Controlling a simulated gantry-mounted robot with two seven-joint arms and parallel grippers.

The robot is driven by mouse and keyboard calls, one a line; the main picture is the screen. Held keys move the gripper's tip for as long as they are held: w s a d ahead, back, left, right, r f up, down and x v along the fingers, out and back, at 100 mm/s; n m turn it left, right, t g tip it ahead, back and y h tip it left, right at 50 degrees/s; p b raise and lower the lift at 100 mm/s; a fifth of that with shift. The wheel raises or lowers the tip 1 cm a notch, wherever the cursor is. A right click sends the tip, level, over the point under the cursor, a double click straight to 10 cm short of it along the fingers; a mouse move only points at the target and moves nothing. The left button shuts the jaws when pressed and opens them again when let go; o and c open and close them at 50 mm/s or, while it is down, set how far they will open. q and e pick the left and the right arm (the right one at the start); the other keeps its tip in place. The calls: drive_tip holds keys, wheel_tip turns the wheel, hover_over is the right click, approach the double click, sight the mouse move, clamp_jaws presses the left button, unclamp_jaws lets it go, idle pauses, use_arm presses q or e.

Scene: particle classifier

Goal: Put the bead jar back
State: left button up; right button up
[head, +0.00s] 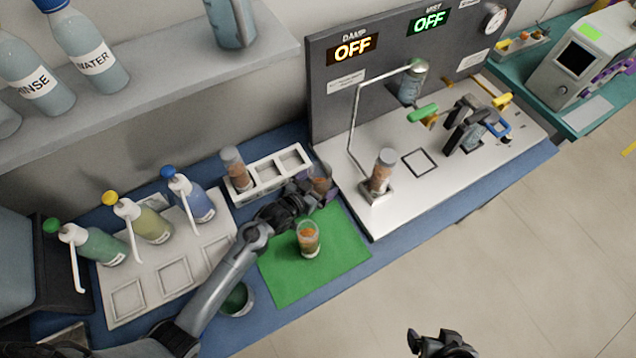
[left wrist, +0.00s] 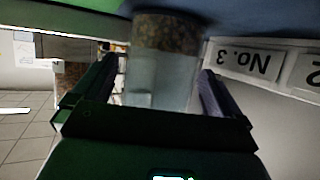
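A clear jar with brown beads in its lower part (head: 320,176) is upright just past the right end of the white rack (head: 268,196). My left gripper (head: 312,193) is at this jar. In the left wrist view the jar (left wrist: 165,70) is between the two fingers, with a thin light gap at its left side. I cannot tell whether the fingers press on it or whether its base touches the mat. The rack has a capped bead jar (head: 236,169) in its left slot; its other two slots are empty. My right gripper (head: 440,344) is low at the picture's bottom edge, its fingers unclear.
An open glass with orange beads (head: 308,238) stands on the green mat (head: 290,282). A capped bead jar (head: 383,171) stands on the white apparatus deck (head: 375,215) to the right. Pump bottles (head: 145,222) stand at the left. A dark green bowl (head: 237,299) sits near my left arm.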

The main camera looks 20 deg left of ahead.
use_arm(q)
drive_tip(key=shift+r, duration=0.25)
drive_tip(key=p+v, duration=0.1)
drive_tip(key=v, duration=1.1)
drive_tip(key=shift+p, duration=0.35)
drive_tip(key=shift+d, duration=0.1)
